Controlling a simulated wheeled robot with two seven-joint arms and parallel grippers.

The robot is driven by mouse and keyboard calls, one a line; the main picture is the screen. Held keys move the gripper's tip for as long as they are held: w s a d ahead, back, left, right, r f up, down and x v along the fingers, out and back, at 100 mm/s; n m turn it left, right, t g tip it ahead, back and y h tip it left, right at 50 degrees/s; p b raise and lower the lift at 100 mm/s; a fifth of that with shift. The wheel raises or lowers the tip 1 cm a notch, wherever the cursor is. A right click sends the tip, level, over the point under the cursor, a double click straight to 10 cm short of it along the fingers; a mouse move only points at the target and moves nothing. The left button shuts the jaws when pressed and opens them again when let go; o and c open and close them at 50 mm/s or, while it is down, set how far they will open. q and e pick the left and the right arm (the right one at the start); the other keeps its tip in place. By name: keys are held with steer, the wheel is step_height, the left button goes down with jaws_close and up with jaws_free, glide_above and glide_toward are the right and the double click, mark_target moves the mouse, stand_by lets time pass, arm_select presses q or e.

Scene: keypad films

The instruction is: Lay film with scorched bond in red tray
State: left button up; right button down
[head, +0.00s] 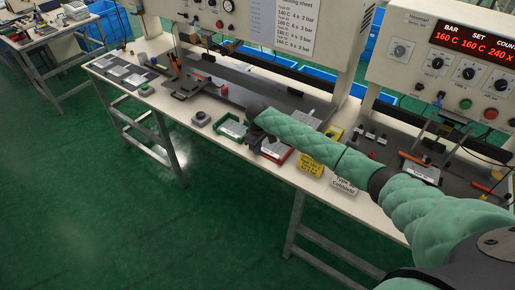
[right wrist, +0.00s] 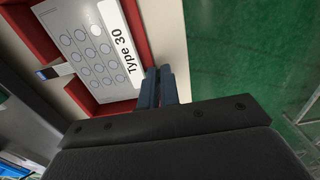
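The red tray (head: 288,157) stands near the bench's front edge, partly hidden by my right arm. In the right wrist view its red wall (right wrist: 166,38) frames a grey keypad film (right wrist: 85,40) with round keys and a "Type 30" label. The film lies in the tray with its short tail (right wrist: 55,71) pointing away from the label. I cannot make out its bond. My right gripper (head: 258,143) is over the tray. In the wrist view its fingers (right wrist: 158,72) are together beside the film's labelled edge, with nothing visible between them. My left gripper is not in view.
A green tray (head: 232,126) is left of the red one, and a yellow tray (head: 311,165) is right of it. Several films (head: 127,75) lie at the bench's left end. A control panel (head: 455,68) rises at the right. The green floor in front is clear.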

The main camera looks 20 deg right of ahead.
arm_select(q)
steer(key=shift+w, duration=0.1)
arm_select(e)
steer(key=shift+f, duration=0.2)
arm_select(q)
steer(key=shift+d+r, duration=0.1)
arm_select(e)
steer(key=c, duration=1.6)
jaws_free()
steer(key=shift+o, duration=0.2)
